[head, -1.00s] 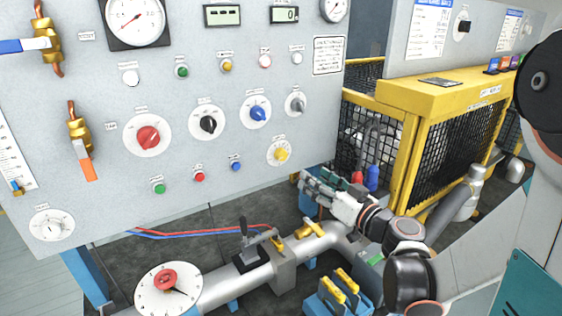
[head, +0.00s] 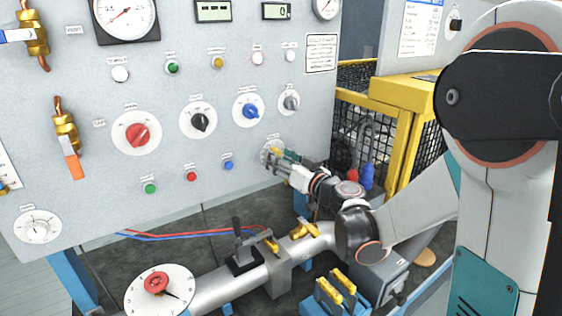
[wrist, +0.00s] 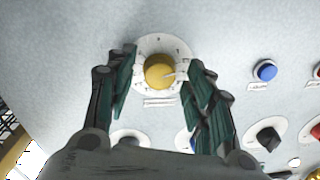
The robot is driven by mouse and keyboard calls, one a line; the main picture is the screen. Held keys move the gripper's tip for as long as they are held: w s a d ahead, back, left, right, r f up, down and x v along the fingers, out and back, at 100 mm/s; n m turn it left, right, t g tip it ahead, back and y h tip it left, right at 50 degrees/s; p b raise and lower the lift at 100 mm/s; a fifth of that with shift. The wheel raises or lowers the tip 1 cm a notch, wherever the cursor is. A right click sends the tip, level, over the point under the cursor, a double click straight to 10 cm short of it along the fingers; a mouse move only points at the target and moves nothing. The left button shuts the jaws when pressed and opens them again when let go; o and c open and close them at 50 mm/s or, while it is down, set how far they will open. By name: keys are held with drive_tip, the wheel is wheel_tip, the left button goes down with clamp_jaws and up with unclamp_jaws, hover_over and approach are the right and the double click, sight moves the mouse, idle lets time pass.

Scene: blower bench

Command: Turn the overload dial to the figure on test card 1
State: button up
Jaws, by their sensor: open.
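A yellow dial knob on a round white scale plate (wrist: 160,75) faces my gripper (wrist: 162,67) in the wrist view. The open fingers stand on either side of the knob, with gaps visible between them and it. The knob's white pointer line points right in that view; the scale figures are too small to read. In the head view my gripper (head: 281,163) is at the lower right of the grey panel and hides most of this dial (head: 267,148). I cannot read which dial is labelled overload, nor tell which sheet is test card 1.
Red (head: 137,133), black (head: 199,121), blue (head: 248,111) and grey (head: 290,103) dials sit above. A blue button (head: 228,165) is left of my gripper. A pipe with a lever valve (head: 243,252) lies below, and a yellow mesh guard (head: 405,93) stands right.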

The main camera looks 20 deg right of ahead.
drive_tip(key=shift+c, duration=0.3)
drive_tip(key=c, duration=1)
drive_tip(key=shift+m, duration=0.3)
drive_tip(key=m, duration=1)
drive_tip(key=m+t+h+b, duration=0.1)
drive_tip(key=m, duration=1)
drive_tip(key=shift+s+a+r, duration=0.1)
drive_tip(key=shift+a+r, duration=0.1)
drive_tip(key=shift+m, duration=0.4)
